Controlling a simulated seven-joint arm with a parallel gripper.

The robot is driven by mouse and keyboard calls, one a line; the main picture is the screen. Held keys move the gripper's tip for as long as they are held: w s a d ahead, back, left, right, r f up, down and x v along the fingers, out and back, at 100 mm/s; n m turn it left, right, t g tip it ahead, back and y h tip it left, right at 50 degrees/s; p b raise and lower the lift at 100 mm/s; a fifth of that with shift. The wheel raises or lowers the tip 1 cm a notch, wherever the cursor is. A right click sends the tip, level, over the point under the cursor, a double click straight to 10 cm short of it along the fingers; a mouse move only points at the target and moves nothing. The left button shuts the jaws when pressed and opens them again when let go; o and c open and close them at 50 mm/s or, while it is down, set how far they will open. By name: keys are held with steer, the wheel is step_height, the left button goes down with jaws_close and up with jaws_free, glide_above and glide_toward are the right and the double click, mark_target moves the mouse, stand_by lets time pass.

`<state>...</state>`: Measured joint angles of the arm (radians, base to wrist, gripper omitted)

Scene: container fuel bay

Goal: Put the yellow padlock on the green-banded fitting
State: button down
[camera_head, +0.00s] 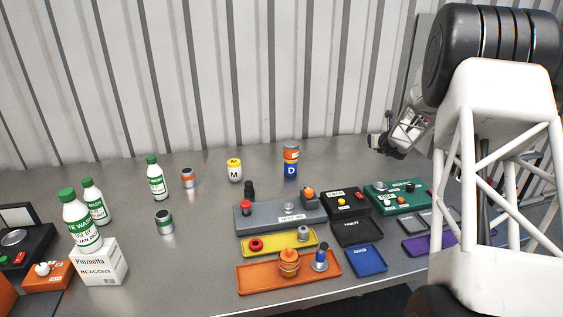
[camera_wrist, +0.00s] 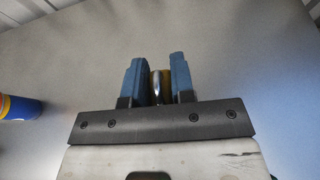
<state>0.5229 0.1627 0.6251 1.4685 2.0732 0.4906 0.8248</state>
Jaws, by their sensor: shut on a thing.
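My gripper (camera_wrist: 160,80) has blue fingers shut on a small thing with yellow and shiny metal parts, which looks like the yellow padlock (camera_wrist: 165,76). It is mostly hidden between the fingers. In the head view my gripper (camera_head: 379,145) is above the back right of the table, tilted toward the left, and the padlock cannot be made out there. The green-banded fitting (camera_head: 164,222) is a short grey cylinder standing upright on the left part of the table, far from my gripper. A similar fitting with an orange band (camera_head: 188,178) stands behind it.
An orange-and-blue canister (camera_head: 291,161) stands left of my gripper; a yellow one (camera_head: 235,170) is farther left. Green-labelled bottles (camera_head: 156,179) and a white box (camera_head: 99,263) flank the fitting. A grey block (camera_head: 268,217), yellow tray (camera_head: 265,247) and orange tray (camera_head: 262,286) fill the middle front.

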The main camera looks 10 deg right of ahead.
step_height(320, 180, up, 6)
steer(key=shift+r, duration=0.25)
steer(key=s+a+n+g+y, duration=0.1)
steer(key=s+a+n+y, duration=0.15)
steer(key=a, duration=1.15)
steer(key=s+a+r+n+g+y, duration=0.1)
steer(key=a+n+y, duration=0.25)
steer(key=a, duration=1.05)
steer(key=s+a+n+g+y, duration=0.1)
steer(key=s+a+n+y, duration=0.15)
steer(key=a, duration=1.15)
steer(key=s+a+f+n+g+y, duration=0.1)
steer(key=s+a+n+g+y, duration=0.3)
steer(key=s+a, duration=1.05)
steer(key=s+a+n+g+y, duration=0.2)
steer(key=s+a+n+g, duration=0.4)
steer(key=s+a, duration=0.85)
step_height(320, 180, down, 5)
steer(key=w+a, duration=0.2)
steer(key=shift+a, duration=0.25)
steer(key=shift+w+a, duration=0.1)
steer(key=shift+w, duration=0.05)
